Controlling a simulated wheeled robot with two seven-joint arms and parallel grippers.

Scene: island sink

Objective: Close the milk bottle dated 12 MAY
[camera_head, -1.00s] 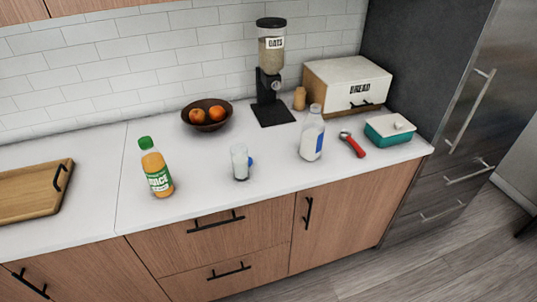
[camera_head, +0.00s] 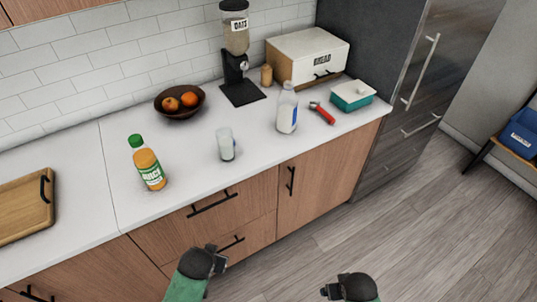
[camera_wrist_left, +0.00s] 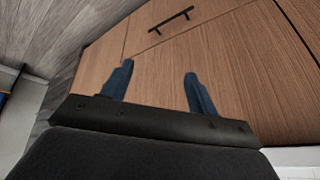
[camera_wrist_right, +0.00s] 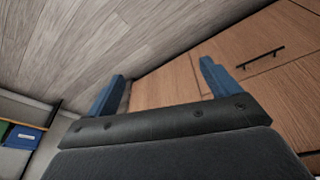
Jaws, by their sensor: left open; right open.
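A white milk bottle with a blue label (camera_head: 287,110) stands upright on the white counter in the head view. Its neck looks pale; I cannot tell whether a cap is on it, and its date is too small to read. My left gripper (camera_head: 212,260) and right gripper (camera_head: 335,290) are low at the front, below and apart from the counter. The left wrist view shows the left gripper (camera_wrist_left: 158,75) open and empty, facing the wooden cabinet fronts. The right wrist view shows the right gripper (camera_wrist_right: 162,75) open and empty.
A glass of white liquid (camera_head: 225,145) and a juice bottle (camera_head: 147,163) stand left of the milk. A red-handled tool (camera_head: 322,113) and a teal butter dish (camera_head: 352,96) lie right. Behind are a fruit bowl (camera_head: 180,114), oats dispenser (camera_head: 236,50) and bread box (camera_head: 308,58).

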